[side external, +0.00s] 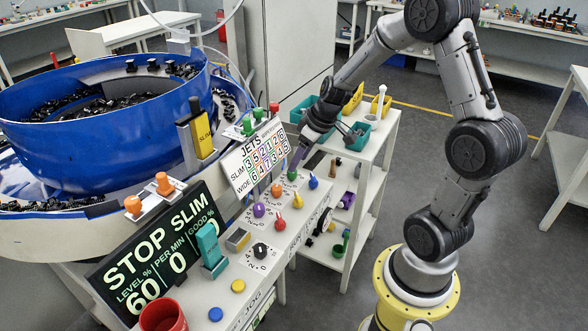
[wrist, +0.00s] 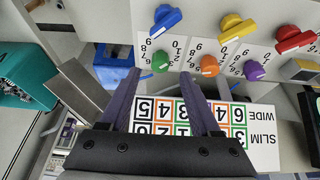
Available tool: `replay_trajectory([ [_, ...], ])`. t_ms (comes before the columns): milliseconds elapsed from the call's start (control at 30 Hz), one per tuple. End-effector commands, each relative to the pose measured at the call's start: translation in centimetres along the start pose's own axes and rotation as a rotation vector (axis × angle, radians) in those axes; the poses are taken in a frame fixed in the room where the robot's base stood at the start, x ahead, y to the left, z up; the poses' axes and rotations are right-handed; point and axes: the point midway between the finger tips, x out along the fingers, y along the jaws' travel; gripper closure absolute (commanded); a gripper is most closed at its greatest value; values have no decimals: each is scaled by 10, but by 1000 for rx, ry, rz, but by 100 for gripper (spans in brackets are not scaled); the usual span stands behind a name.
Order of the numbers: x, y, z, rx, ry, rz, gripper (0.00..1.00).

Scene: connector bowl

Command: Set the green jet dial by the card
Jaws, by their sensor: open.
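The green dial (side external: 292,175) sits at the far end of the panel, by the blue dial (side external: 313,183) and orange dial (side external: 277,190). In the wrist view the green dial (wrist: 160,62) lies just beyond the gap between my open fingers (wrist: 161,76), which appear empty. Its pointer direction is unclear. In the side view my gripper (side external: 297,157) is close above the dial. The JETS card (side external: 254,156) has SLIM and WIDE rows of coloured digits. It is upside down in the wrist view (wrist: 262,135), partly hidden by my gripper. The display (side external: 155,250) reads STOP SLIM.
A black dial (side external: 260,250) and teal lever (side external: 211,250) are nearer the front. The blue bowl (side external: 100,120) is left. A shelf with teal bins (side external: 355,135) stands behind right.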

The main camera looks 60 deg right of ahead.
Motion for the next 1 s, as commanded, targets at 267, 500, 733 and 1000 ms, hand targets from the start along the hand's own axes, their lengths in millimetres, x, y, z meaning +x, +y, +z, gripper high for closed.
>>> replay_trajectory([
  [267,40,0,0,0,0,-1,36],
  [500,49,0,0,-1,1,0,36],
  [733,49,0,0,-1,1,0,42],
  [1000,49,0,0,-1,1,0,90],
])
